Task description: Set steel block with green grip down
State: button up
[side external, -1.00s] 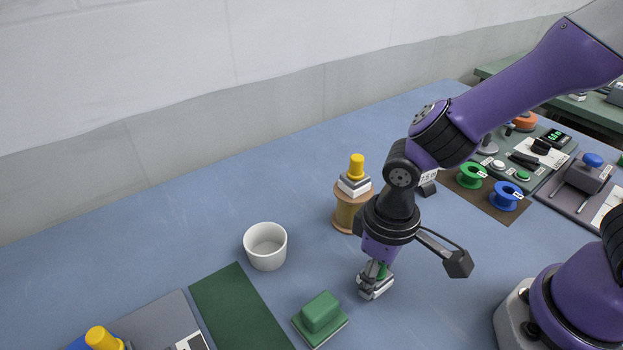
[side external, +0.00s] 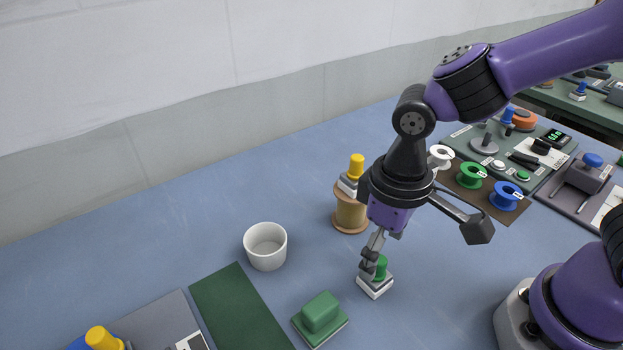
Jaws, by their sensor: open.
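The steel block with green grip (side external: 375,285) stands upright on the blue table, right of a green block on a flat base. Its green knob shows on top. My gripper (side external: 374,262) is open just above and around the upper part of the block, with a finger to the left of the green knob. The far finger is partly hidden, so I cannot tell whether any finger touches the knob.
A green block (side external: 320,315) and a dark green mat (side external: 238,308) lie to the left. A white cup (side external: 265,246) stands behind. A wooden spool (side external: 350,212) carries a yellow-knobbed steel block (side external: 355,172). Colored spools (side external: 471,175) are at right. Blue table is free between.

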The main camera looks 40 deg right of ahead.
aim_at(381, 259)
notch_tip(381, 259, up, 6)
jog(key=shift+f, duration=0.1)
jog(key=s+d+r+m+t, duration=0.1)
jog(key=d+r+m+t, duration=0.2)
jog(key=d, duration=0.9)
jog(key=r+t, duration=0.2)
jog(key=shift+d+t, duration=0.3)
jog(key=shift+d, duration=0.1)
